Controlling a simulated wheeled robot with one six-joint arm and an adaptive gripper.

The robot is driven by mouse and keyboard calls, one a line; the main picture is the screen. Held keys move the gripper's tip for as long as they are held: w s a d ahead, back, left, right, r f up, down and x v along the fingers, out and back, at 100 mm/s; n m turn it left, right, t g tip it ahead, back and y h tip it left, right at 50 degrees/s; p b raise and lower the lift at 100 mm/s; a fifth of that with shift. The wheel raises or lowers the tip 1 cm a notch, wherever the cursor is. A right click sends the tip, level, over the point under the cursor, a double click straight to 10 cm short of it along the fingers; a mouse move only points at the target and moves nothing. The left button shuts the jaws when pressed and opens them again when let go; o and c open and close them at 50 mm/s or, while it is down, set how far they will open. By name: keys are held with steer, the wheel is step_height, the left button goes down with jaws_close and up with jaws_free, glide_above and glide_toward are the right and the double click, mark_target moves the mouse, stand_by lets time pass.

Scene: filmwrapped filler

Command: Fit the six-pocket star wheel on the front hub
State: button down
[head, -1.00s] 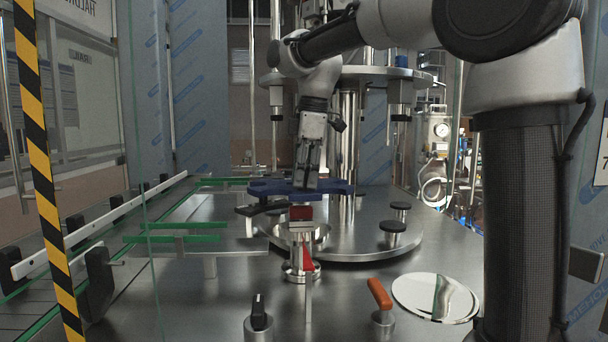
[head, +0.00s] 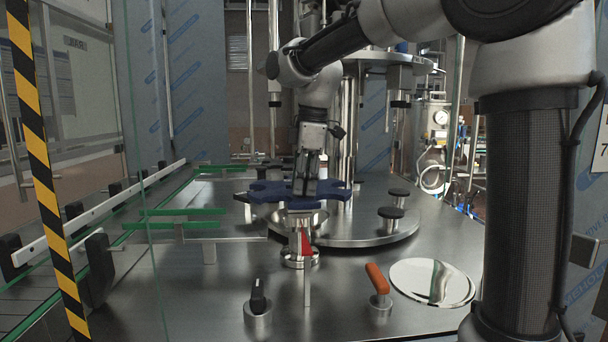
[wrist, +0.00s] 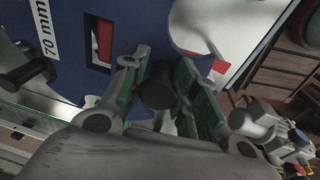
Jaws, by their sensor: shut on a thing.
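The blue star wheel (head: 268,191) is held flat over the front hub (head: 299,258), a metal post with a red part low on it. My gripper (head: 305,190) comes down on the wheel from above. In the wrist view my gripper (wrist: 158,78) has its green-padded fingers on either side of a dark round grip (wrist: 158,92). The wheel (wrist: 62,75) also shows there, with a "70 mm" label and a slot with red and white inside. The wheel hides the hub's top, so I cannot tell whether it touches the hub.
A round turntable (head: 385,232) with black-topped posts stands behind. Green guide rails (head: 180,225) lie left. A black-handled knob (head: 257,305), an orange-handled one (head: 378,285) and a shiny disc (head: 432,281) are in front. A striped post (head: 38,150) stands at left.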

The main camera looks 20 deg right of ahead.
mark_target(304, 201)
steer(key=shift+f, duration=2.4)
steer(key=shift+f, duration=0.2)
steer(key=c, duration=1)
jaws_free()
